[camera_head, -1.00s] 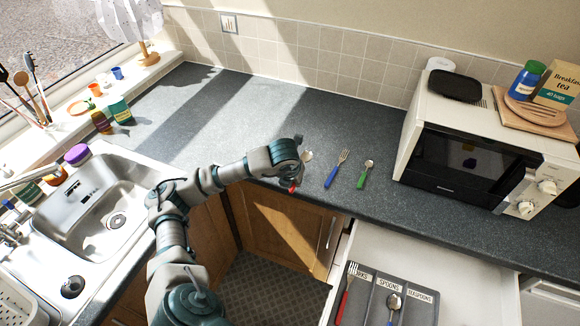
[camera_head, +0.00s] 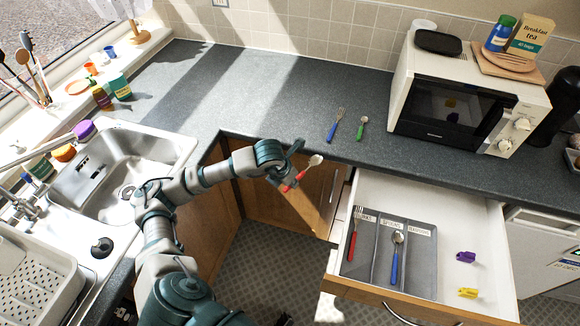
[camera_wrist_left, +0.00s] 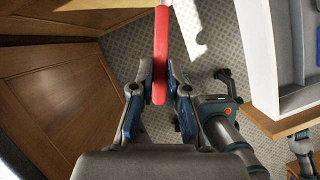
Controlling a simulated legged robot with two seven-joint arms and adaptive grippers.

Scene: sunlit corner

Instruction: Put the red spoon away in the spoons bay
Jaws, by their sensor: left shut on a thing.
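The red spoon (camera_head: 301,174) is held by my left gripper (camera_head: 288,181), its bowl pointing up and to the right, in the air in front of the counter edge. In the left wrist view the red handle (camera_wrist_left: 160,50) sits between the two fingers of the gripper (camera_wrist_left: 160,90). The open drawer holds a grey cutlery tray (camera_head: 428,262) with labelled bays. The middle bay, labelled spoons (camera_head: 391,226), holds a blue-handled spoon (camera_head: 396,255). The left bay holds a red fork (camera_head: 353,232). The right bay, labelled teaspoons, looks empty.
A blue fork (camera_head: 334,126) and a small green spoon (camera_head: 362,125) lie on the counter. A purple piece (camera_head: 465,257) and a yellow piece (camera_head: 468,292) lie in the drawer right of the tray. A microwave (camera_head: 455,105) stands on the counter behind the drawer.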

